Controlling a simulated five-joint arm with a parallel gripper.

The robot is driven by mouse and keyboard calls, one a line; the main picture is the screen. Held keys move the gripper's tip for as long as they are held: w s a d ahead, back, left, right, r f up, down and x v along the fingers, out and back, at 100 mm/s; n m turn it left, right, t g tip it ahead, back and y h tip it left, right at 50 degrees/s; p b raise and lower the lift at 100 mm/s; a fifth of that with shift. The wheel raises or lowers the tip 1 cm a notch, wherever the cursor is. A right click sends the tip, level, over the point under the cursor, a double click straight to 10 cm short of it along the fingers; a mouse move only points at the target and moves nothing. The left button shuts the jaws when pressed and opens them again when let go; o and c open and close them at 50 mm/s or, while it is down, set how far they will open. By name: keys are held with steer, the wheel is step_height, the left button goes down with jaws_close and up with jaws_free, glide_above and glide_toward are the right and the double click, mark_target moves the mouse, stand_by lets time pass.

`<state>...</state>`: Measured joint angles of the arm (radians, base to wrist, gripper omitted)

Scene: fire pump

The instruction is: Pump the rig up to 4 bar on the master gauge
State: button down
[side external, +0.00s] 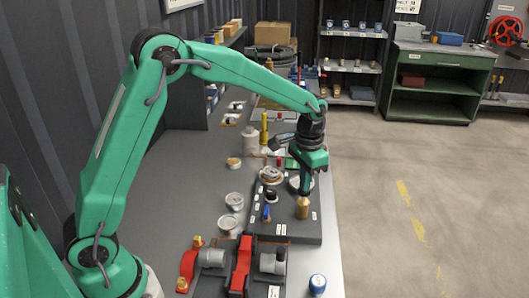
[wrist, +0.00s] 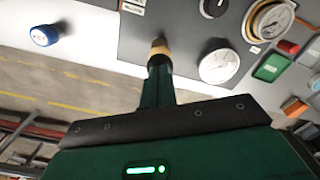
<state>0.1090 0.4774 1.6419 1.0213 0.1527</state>
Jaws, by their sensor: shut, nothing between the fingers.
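The rig is a dark grey panel (side external: 285,229) on the bench, with gauges and knobs on it. A brass-coloured cylinder (side external: 302,209) stands upright near its right edge. My gripper (side external: 304,193) points down with its fingers shut, directly over the cylinder's top. In the wrist view my fingertips (wrist: 160,62) meet the tan top of this cylinder (wrist: 158,47); I cannot tell whether they press on it. A white-faced dial (wrist: 219,66) and a larger gauge (wrist: 270,20) lie to the right. Their readings are too small to tell, and I cannot tell which is the master gauge.
A blue-capped pot (side external: 317,284) stands at the bench's front right. Red clamps (side external: 243,262) with metal fittings are in front of the panel. Round tins (side external: 234,200) stand to its left.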

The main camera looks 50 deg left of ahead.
steer(key=shift+f, duration=0.9)
steer(key=shift+r, duration=1.6)
steer(key=shift+f, duration=0.35)
